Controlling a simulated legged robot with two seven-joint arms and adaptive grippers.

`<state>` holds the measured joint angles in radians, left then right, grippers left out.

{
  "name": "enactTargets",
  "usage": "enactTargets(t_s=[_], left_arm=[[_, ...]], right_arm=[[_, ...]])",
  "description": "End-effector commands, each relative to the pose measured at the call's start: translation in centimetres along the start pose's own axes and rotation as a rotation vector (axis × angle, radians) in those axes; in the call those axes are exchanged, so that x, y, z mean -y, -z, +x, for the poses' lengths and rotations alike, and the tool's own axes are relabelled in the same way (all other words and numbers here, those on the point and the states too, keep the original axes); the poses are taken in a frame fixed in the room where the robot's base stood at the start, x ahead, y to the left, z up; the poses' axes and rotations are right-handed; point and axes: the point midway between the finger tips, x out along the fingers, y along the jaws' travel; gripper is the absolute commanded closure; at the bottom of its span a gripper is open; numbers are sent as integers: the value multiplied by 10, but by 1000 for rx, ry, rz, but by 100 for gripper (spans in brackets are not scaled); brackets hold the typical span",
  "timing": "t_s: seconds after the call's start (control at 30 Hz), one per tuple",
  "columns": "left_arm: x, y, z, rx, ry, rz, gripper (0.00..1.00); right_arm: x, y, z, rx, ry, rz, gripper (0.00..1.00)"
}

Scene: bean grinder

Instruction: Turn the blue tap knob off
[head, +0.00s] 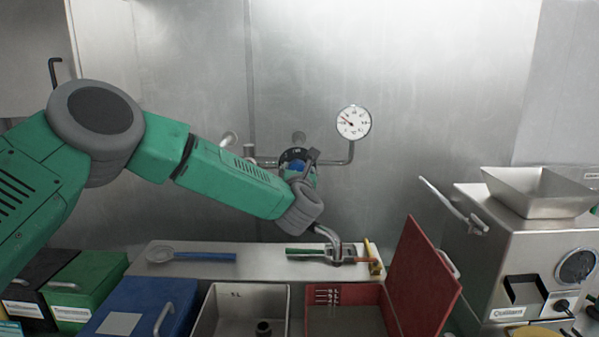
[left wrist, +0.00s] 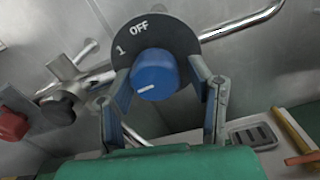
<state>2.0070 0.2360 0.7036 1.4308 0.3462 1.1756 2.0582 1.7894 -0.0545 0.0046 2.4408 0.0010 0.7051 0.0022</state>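The blue tap knob (left wrist: 155,75) sits in front of a black dial plate (left wrist: 153,34) marked "OFF" and "1" in the left wrist view. A short white mark shows on the knob's lower left, on its face. My left gripper (left wrist: 160,76) has its fingers apart, one on each side of the knob. A gap shows at the right finger; I cannot tell if the left one touches. In the head view, the knob (head: 297,166) is partly hidden by my left gripper (head: 299,163). My right gripper is not in view.
A pressure gauge (head: 353,122) stands on the pipe right of the knob. A red knob (left wrist: 12,124) shows at the left wrist view's edge. Below are a steel shelf (head: 262,262) with utensils, a red lid (head: 422,279) standing open, and a grinder (head: 520,255) at right.

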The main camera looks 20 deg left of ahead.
Motion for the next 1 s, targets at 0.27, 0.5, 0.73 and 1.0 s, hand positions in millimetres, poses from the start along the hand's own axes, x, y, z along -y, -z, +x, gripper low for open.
enactTargets(t_s=[0.27,0.5,0.73,1.0], left_arm=[[3,0,0,-1,12,1,89],[2,2,0,-1,7,50,89],[2,4,0,-1,9,191,89],[2,4,0,0,10,442,89]], right_arm=[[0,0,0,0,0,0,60],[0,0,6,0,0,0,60],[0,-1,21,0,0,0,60],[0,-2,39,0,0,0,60]])
